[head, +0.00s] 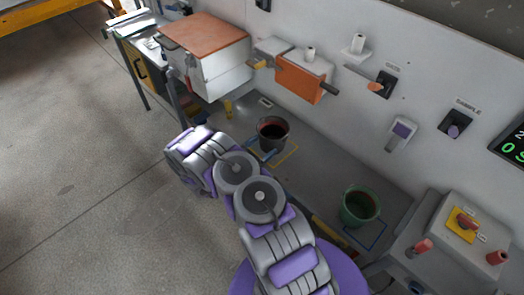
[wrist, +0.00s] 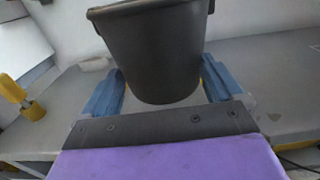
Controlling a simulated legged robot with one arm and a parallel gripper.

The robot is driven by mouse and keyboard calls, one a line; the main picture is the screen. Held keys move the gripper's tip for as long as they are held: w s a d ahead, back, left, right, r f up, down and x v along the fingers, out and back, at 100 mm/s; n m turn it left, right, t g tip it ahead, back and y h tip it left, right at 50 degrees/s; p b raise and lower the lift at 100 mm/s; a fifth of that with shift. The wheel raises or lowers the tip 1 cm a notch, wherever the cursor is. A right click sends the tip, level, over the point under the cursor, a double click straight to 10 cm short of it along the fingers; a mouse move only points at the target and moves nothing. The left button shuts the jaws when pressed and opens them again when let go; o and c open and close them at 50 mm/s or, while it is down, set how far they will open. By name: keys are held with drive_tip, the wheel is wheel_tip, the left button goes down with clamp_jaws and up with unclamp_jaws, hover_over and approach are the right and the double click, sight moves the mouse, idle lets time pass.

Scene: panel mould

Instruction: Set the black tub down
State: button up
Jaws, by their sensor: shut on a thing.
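The black tub (head: 273,147) is upright at the yellow outline (head: 292,153) on the grey bench, with dark red contents showing inside. My gripper (head: 262,150) is shut on it, with a blue finger on either side. In the wrist view the tub (wrist: 155,50) fills the space between the fingers of my gripper (wrist: 162,88). Part of the yellow outline is hidden behind the tub and gripper. I cannot tell whether the tub's base touches the bench.
A green tub (head: 347,208) stands to the right at a blue outline (head: 378,238). An orange-and-white box (head: 302,78) with handles is on the wall behind. A white cabinet with a brown top (head: 205,35) stands at the back left. The bench between the tubs (head: 318,172) is clear.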

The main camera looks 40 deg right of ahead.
sight(273, 136)
drive_tip(key=shift+w+d+f, duration=0.15)
drive_tip(key=shift+w+d, duration=0.3)
drive_tip(key=shift+d, duration=0.3)
drive_tip(key=f, duration=0.1)
drive_tip(key=f+b, duration=0.1)
drive_tip(key=f, duration=0.1)
drive_tip(key=shift+w+d+f, duration=0.3)
drive_tip(key=shift+d, duration=0.1)
drive_tip(key=shift+a, duration=0.15)
drive_tip(key=shift+a+r, duration=0.1)
drive_tip(key=shift+a, duration=0.05)
drive_tip(key=o, duration=0.7)
drive_tip(key=shift+b, duration=0.3)
drive_tip(key=shift+o, duration=0.5)
drive_tip(key=shift+d+f, duration=0.2)
drive_tip(key=shift+d, duration=0.1)
